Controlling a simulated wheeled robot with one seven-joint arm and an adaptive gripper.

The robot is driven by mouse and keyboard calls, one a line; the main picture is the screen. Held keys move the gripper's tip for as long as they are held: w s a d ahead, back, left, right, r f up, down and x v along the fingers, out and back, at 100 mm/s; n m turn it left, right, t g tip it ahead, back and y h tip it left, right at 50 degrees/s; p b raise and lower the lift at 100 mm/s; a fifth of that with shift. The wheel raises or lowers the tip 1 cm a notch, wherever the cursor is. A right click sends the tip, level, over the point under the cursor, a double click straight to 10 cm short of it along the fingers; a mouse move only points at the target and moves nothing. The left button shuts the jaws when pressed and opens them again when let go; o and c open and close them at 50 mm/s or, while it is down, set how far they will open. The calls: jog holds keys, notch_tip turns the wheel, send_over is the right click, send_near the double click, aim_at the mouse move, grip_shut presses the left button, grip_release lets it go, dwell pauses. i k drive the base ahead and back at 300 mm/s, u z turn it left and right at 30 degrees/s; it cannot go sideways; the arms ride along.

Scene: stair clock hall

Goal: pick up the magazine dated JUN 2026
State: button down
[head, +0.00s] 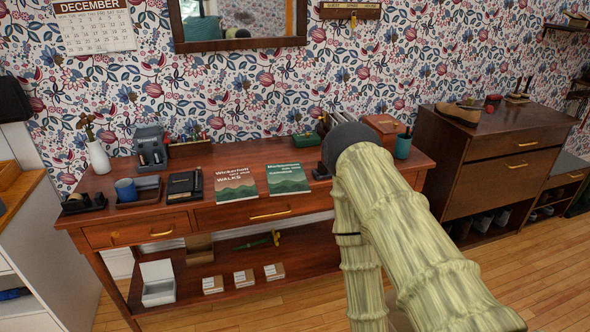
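No magazine with a readable JUN 2026 date shows in the head view. Two green booklets lie flat side by side on the wooden console table (140,208). The right booklet (287,179) has a similar hill picture and small title print that I cannot read surely. I can make out no date on either. My arm, in a pale green sleeve, rises bent in front of the table's right part and hides some of its top. My gripper is not visible.
Small boxes (243,278) sit on the lower shelf. A dark cabinet (495,160) stands right. Wooden floor is clear at lower right.

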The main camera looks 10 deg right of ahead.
aim_at(286, 178)
jog(key=z, duration=0.1)
jog(key=k, duration=0.35)
jog(key=u, duration=0.9)
jog(key=i, duration=1.35)
jog(key=z, duration=0.6)
